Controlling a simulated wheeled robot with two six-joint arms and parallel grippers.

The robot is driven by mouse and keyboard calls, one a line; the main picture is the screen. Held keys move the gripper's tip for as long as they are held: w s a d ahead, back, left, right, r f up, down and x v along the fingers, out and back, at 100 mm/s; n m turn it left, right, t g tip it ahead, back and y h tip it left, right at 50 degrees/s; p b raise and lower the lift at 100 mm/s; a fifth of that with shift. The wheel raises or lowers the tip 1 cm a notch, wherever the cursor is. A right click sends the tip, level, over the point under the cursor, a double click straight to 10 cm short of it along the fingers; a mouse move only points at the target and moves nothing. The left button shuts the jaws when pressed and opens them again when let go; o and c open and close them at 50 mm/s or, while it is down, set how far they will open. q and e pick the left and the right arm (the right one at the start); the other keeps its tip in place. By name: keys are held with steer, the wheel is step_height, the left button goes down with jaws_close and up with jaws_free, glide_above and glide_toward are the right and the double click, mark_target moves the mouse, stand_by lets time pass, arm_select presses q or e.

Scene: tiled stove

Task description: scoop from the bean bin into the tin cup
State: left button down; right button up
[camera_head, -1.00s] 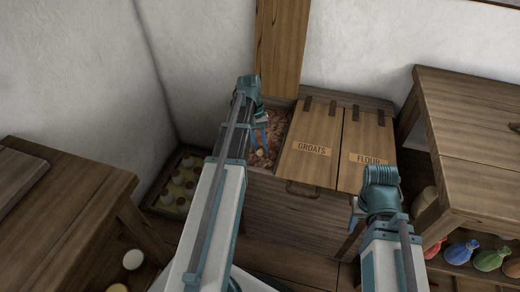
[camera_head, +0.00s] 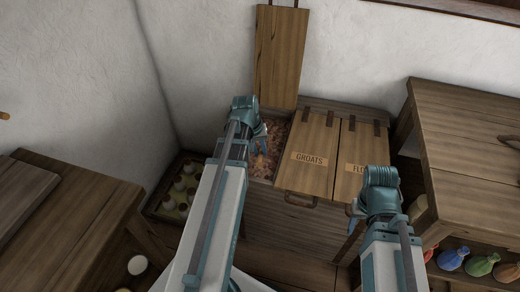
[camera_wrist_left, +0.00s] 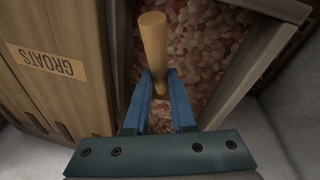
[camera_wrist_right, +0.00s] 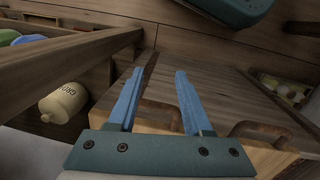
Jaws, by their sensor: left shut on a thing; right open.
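The bean bin (camera_head: 271,163) stands open at the left of the chest, its lid (camera_head: 279,55) upright against the wall. Reddish-brown beans (camera_wrist_left: 202,45) fill it in the left wrist view. My left gripper (camera_head: 261,140) is over the bin, shut on a round wooden handle (camera_wrist_left: 153,35), which I take to be the scoop's. The scoop's bowl is hidden, so I cannot tell whether it is in the beans or holds any. My right gripper (camera_wrist_right: 158,72) is open and empty by the chest's right front. I do not see the tin cup.
The groats lid (camera_head: 317,135) and flour lid (camera_head: 358,140) are closed beside the bin. A crate (camera_head: 151,208) of pale round items stands left of the chest. A wooden table (camera_head: 75,210) is at left. A shelf unit (camera_head: 465,120) with coloured sacks (camera_head: 483,264) is at right.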

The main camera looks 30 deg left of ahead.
arm_select(q)
steer(key=shift+t, duration=0.4)
steer(key=shift+d+p+v, duration=0.35)
steer(key=shift+p+v, duration=1.1)
steer(key=shift+v, duration=0.2)
steer(key=shift+d+p+v, duration=0.4)
steer(key=shift+p+v, duration=1.1)
steer(key=shift+v, duration=0.1)
steer(key=shift+d+p+v, duration=0.35)
steer(key=shift+p+v, duration=1.1)
steer(key=shift+v, duration=0.2)
steer(key=shift+r, duration=0.2)
